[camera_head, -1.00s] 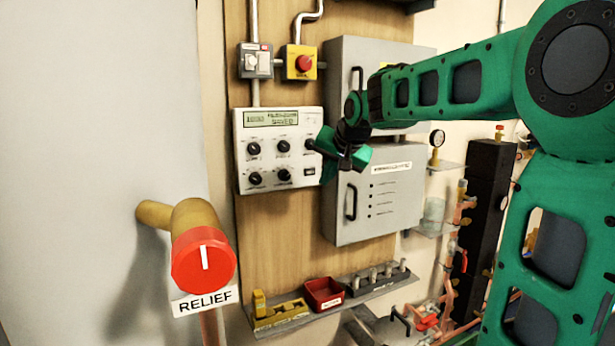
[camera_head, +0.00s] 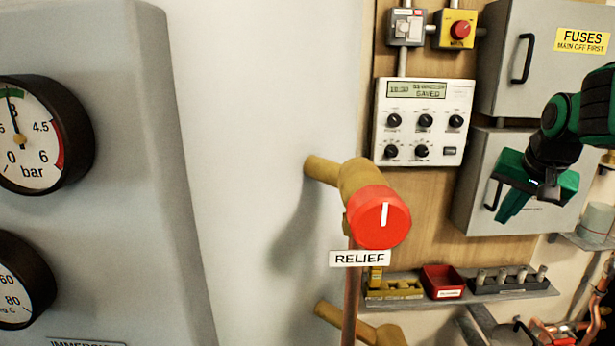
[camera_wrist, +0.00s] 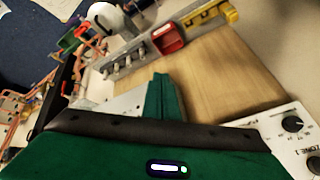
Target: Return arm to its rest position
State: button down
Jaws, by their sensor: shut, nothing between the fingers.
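My gripper (camera_head: 510,205) is green with a dark wrist and hangs at the right of the head view, in front of the lower grey cabinet (camera_head: 478,215). Its fingers are together with nothing held, and it is apart from the controller. In the wrist view a green finger (camera_wrist: 162,98) points up over the wooden board (camera_wrist: 215,85). The white controller panel (camera_head: 423,120) hangs on the board left of my gripper. Its display reads "SAVED" on the lower line, and several black knobs sit below.
A red relief knob (camera_head: 378,217) on a brass valve juts out at the centre. A shelf holds a red tray (camera_head: 443,281) and a yellow holder (camera_head: 393,289). The upper cabinet (camera_head: 500,65) has a fuses label.

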jog(key=s+f+g, duration=0.2)
jog(key=s+f, duration=0.2)
jog(key=s, duration=0.5)
jog(key=s+a+f+n+g+y, duration=0.1)
jog(key=s+f+g, duration=0.1)
jog(key=s+f, duration=0.3)
jog(key=s+a+f+g, duration=0.1)
jog(key=s+f, duration=0.4)
jog(key=s, duration=0.8)
jog(key=shift+s+a+f+n+g+y, duration=0.15)
jog(key=shift+n+g+y, duration=0.15)
jog(key=shift+g, duration=0.2)
jog(key=shift+w+f, duration=0.25)
jog(key=shift+w, duration=0.4)
